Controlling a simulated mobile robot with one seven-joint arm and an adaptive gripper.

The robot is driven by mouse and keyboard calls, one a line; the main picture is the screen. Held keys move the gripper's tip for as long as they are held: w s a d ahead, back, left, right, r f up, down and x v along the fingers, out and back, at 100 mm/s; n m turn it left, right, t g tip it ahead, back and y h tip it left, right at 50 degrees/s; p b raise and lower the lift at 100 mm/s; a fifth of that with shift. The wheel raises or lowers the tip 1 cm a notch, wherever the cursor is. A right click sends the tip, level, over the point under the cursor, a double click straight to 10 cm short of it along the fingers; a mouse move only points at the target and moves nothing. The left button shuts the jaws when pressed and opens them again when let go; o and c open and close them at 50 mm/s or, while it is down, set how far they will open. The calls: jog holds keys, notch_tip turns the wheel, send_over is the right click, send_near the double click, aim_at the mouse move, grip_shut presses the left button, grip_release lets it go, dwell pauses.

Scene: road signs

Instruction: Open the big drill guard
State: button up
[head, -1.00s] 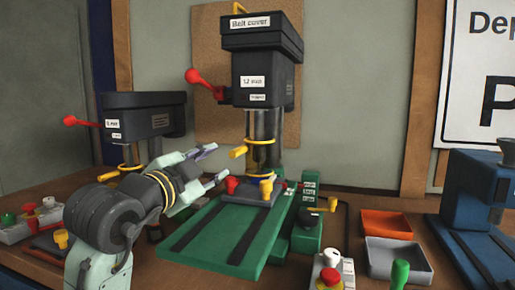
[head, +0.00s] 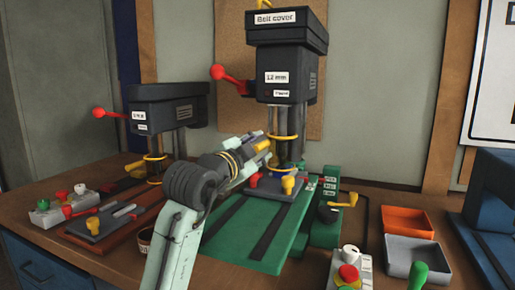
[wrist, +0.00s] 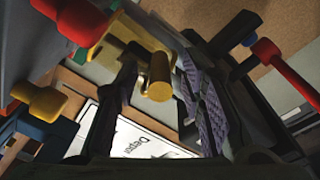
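The big drill (head: 287,85), dark and labelled "12 mm", stands at the back centre in the head view. Its guard (head: 286,137) shows as a yellow ring around the spindle, with a yellow handle (head: 263,147) sticking out to the left. My gripper (head: 258,143) is at this handle, left of the spindle. In the wrist view, the handle's round yellow end (wrist: 158,88) lies between my two fingers. The fingers stand apart, with visible room on both sides of the handle, so my gripper is open. The spindle is partly hidden behind the guard.
A smaller drill (head: 168,105) stands to the left. Red and yellow knobs (head: 288,184) stand on the big drill's table, just below my gripper. A red feed lever (head: 228,79) juts out above. Orange (head: 407,222) and grey (head: 412,262) trays lie at the right.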

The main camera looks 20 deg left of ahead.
jog(key=shift+c, duration=0.2)
grip_shut()
dwell(0.6)
